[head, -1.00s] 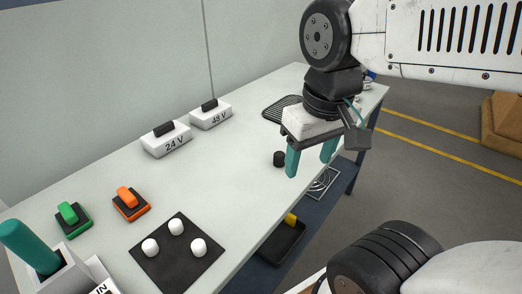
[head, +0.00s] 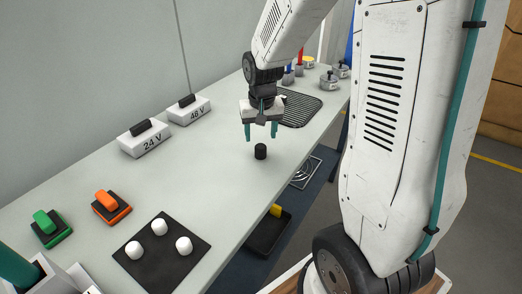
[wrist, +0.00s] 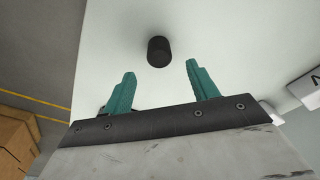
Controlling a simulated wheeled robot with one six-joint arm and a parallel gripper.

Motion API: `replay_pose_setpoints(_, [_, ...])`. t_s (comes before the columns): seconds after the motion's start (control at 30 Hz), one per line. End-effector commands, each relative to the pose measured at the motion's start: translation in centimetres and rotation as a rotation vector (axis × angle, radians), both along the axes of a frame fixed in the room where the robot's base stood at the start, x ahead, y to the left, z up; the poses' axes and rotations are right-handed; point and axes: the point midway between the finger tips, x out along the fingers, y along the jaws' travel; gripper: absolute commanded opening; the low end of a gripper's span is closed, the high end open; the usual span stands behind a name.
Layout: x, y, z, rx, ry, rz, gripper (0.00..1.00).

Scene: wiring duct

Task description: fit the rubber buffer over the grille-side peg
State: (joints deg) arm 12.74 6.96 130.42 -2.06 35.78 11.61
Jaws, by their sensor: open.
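A short black cylinder, which looks like the rubber buffer (head: 260,152), stands upright on the pale bench. My gripper (head: 261,132) is open and empty just above and behind it, with its teal fingers pointing down. In the wrist view the buffer (wrist: 158,51) lies just beyond the two fingertips, roughly centred between them, and nothing touches it. A dark ribbed grille mat (head: 301,108) lies behind my gripper. Near it stand a blue post (head: 288,77) and a red post (head: 299,59), partly hidden by my arm. I cannot tell which peg is the grille-side one.
Boxes marked 24 V (head: 143,138) and 48 V (head: 188,109) stand along the wall. Green (head: 47,227) and orange (head: 111,206) switches and a black mat (head: 143,257) with white knobs are at the near left. Metal pots (head: 328,82) stand at the far end. The bench around the buffer is clear.

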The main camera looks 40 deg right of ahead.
Motion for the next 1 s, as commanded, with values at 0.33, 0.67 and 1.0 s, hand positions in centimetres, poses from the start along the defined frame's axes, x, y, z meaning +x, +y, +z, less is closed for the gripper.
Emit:
replay_pose_setpoints(0.33, [0.2,-0.2,-4.8,0.001,0.004,-0.001,0.59])
replay_pose_setpoints(0.67, [0.5,-0.2,-6.0,0.000,0.000,0.001,0.59])
replay_pose_setpoints(1.0, [0.5,-0.2,-6.0,0.000,0.000,0.001,0.11])
